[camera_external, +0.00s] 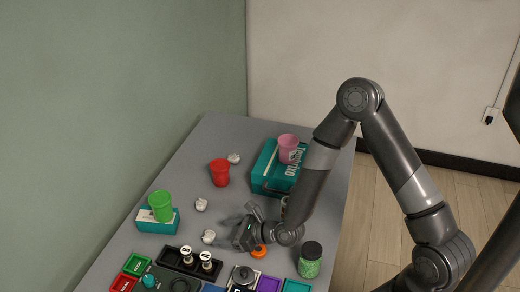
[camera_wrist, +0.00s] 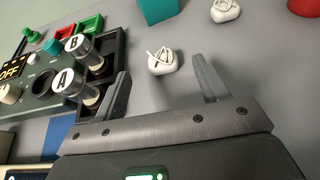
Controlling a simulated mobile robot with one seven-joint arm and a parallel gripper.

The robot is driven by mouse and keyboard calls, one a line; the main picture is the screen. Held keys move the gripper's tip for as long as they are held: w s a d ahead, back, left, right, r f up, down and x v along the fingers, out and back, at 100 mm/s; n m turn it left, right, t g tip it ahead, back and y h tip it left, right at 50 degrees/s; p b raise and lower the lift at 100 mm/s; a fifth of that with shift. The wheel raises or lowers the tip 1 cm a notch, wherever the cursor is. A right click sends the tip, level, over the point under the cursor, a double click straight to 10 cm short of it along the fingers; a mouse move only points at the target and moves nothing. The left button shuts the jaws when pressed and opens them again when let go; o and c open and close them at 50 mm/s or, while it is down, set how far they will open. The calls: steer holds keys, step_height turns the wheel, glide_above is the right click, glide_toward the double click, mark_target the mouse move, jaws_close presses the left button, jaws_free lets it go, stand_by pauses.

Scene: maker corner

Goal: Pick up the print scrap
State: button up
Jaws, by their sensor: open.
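Three white print scraps, looking like small tangled lumps, lie on the grey table. The nearest scrap (camera_external: 208,236) is just left of my gripper (camera_external: 228,230). A second scrap (camera_external: 201,204) lies behind it, and a third scrap (camera_external: 234,158) lies farther back near the red cup. In the wrist view the nearest scrap (camera_wrist: 162,63) appears between and just beyond the fingertips of my open, empty gripper (camera_wrist: 162,75). Another scrap (camera_wrist: 225,10) shows at the top. My gripper is low over the table and does not visibly touch the scrap.
A black tray (camera_external: 168,254) with knobs marked A and B is close on the near side. A teal block (camera_external: 145,226) bears a green cup (camera_external: 161,205). A red cup (camera_external: 220,172), teal box (camera_external: 262,176) and green jar (camera_external: 310,260) stand around. Bare table surrounds the nearest scrap.

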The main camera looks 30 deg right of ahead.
mark_target(213, 236)
steer(key=shift+f, duration=0.25)
steer(key=shift+f+x, duration=0.2)
steer(key=shift+x, duration=1.15)
steer(key=shift+f+x, duration=0.2)
steer(key=shift+x, duration=1.15)
steer(key=shift+s+d, duration=0.1)
steer(key=shift+s, duration=0.05)
steer(key=shift+c, duration=0.5)
steer(key=c, duration=0.9)
steer(key=shift+c, duration=0.2)
